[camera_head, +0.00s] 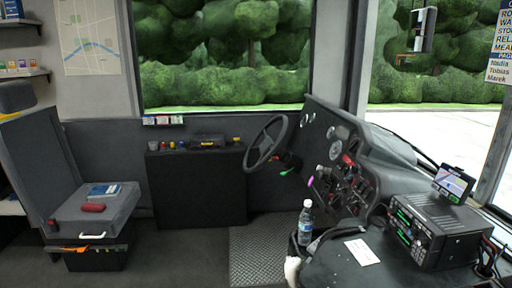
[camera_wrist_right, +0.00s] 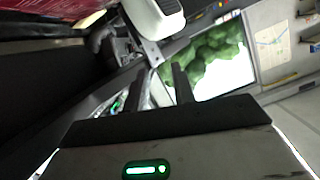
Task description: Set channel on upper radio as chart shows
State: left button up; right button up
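A dark radio stack (camera_head: 447,222) stands on the dashboard at the right of the head view. Its front faces left, with small green displays and several knobs. The upper radio is the top part of this stack; its channel digits are too small to read. My left gripper is not in view.
A small screen (camera_head: 454,183) stands above the radios. A water bottle (camera_head: 305,222) and a white card (camera_head: 362,252) are left of them. The steering wheel (camera_head: 266,143) and instrument panel (camera_head: 340,170) lie further back. Cables hang at the stack's right.

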jog(key=s+a+f+n+g, duration=0.2)
jog(key=s+f, duration=0.1)
jog(key=s, duration=0.4)
jog(key=s+a+f+n+g+y+b, duration=0.1)
jog(key=s+a+f+n+g, duration=0.1)
jog(key=s, duration=0.4)
jog(key=shift+s+a+f, duration=0.35)
jog(key=shift+a+f, duration=0.5)
